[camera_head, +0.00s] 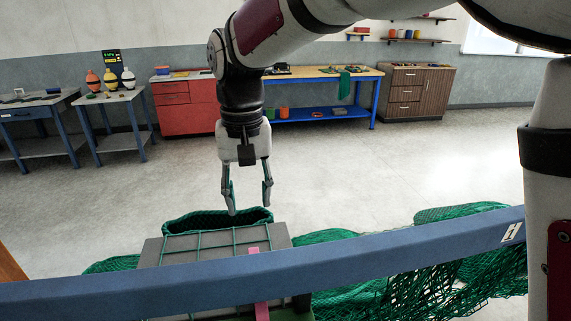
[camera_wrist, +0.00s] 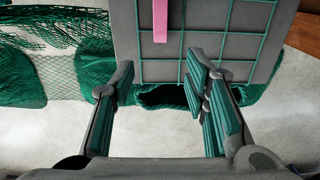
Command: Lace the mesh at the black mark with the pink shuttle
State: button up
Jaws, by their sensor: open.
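A pink shuttle (camera_head: 259,291) lies on a grey board (camera_head: 151,252) strung with green mesh (camera_head: 200,247); the blue rail hides part of it. In the wrist view the pink shuttle (camera_wrist: 160,20) stands out near the top of the grey board (camera_wrist: 208,45), over the green mesh (camera_wrist: 182,50). My gripper (camera_head: 249,210) hangs above the far edge of the board, pointing down, and is empty. In the wrist view its fingers (camera_wrist: 165,80) are spread apart, with the shuttle beyond them. I cannot make out a black mark in either view.
A blue rail (camera_head: 400,253) crosses in front of the board. Green netting (camera_head: 335,275) spreads to the right, and a bunched roll of net (camera_head: 218,220) lies at the board's far edge. Open floor (camera_head: 400,160) lies behind, with benches and cabinets along the wall.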

aim_at(253, 249)
jog(key=shift+f, duration=0.15)
notch_tip(253, 249, down, 14)
jog(key=shift+r+p, duration=0.2)
jog(key=shift+p, duration=0.65)
jog(key=shift+c, duration=0.3)
grip_shut()
